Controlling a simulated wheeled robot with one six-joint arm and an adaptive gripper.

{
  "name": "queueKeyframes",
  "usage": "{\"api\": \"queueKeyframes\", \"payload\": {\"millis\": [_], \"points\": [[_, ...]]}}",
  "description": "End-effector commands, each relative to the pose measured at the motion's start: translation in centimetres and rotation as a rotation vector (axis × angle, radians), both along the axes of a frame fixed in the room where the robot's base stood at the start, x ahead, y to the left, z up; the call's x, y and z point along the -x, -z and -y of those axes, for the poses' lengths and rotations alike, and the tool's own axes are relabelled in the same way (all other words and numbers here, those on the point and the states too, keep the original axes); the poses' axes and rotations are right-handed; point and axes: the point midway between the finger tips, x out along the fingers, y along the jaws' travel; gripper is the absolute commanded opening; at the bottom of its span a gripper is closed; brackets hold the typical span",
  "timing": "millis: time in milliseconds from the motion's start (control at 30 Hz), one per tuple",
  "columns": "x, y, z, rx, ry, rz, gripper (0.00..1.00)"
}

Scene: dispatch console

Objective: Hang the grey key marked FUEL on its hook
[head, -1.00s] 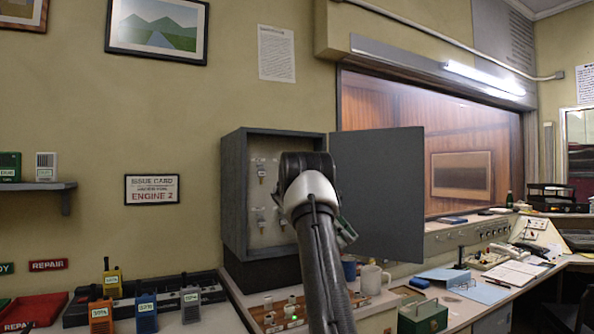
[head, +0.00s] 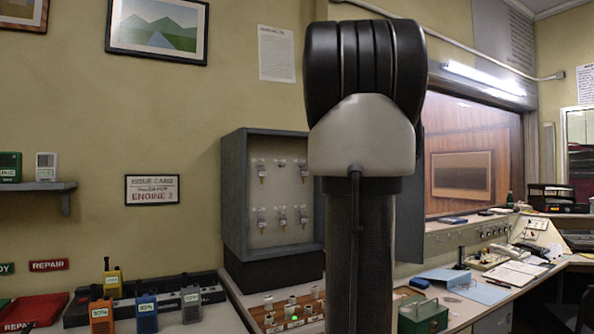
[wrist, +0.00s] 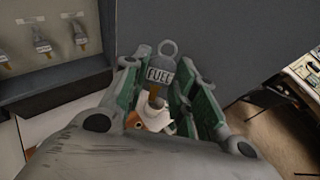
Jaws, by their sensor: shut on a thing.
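The grey key marked FUEL (wrist: 160,72) is between the green-padded fingers of my gripper (wrist: 158,88) in the wrist view. Its ring end points up and its label faces the camera. My gripper is shut on it, in front of the dark grey door. In the head view my arm hides the gripper and the key. The grey key cabinet (head: 236,195) stands open on the wall side. Its back panel (head: 280,194) carries two rows of small labels with keys below most of them. The top middle place shows a label and no key.
The open cabinet door (head: 411,225) is mostly behind my arm and fills the middle of the wrist view (wrist: 230,45). Radios (head: 146,312) stand on the counter at left. A green box (head: 423,316) and papers (head: 480,291) lie at right.

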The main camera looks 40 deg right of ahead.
Motion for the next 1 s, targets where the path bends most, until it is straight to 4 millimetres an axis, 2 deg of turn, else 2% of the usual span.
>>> {"api": "queueKeyframes", "payload": {"millis": [367,800,1000], "points": [[-1.9,-1.6,-2.5,0.051,-0.259,0.051,0.09],[-4.9,-3.5,-7.7,0.139,-0.636,0.184,0.09],[-5.6,-4.4,-9.4,0.182,-0.733,0.268,0.09]]}}
